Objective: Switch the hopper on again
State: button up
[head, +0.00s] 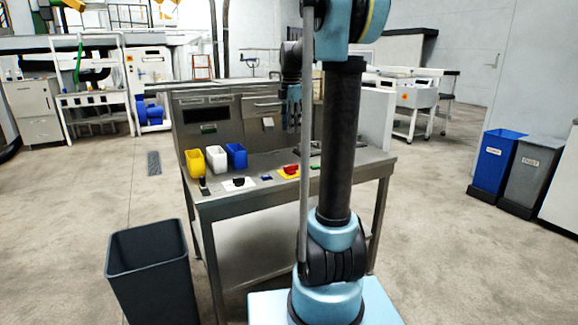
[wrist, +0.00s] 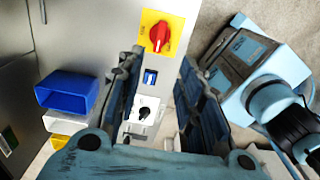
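The grey metal bench (head: 340,165) carries a row of controls along its front edge. They are a black knob on a white plate (head: 238,184), a small blue switch (head: 266,178) and a red rotary knob on a yellow plate (head: 290,171). In the wrist view the red knob (wrist: 160,37), blue switch (wrist: 150,77) and black knob (wrist: 143,113) line up between and beyond my fingers. No readable label shows which one belongs to the hopper. My gripper (wrist: 161,62) is open and empty, pointing down over these controls. In the head view my arm partly hides it.
Yellow, white and blue bins (head: 236,156) stand on the bench left of the controls. An upright back panel (head: 208,120) rises behind them. A dark open bin (head: 150,275) stands on the floor at front left. Blue and grey waste bins (head: 495,160) stand far right.

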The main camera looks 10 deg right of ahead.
aim_at(291, 169)
notch_tip(291, 169, down, 16)
jog(key=shift+f, duration=0.15)
dwell(0.5)
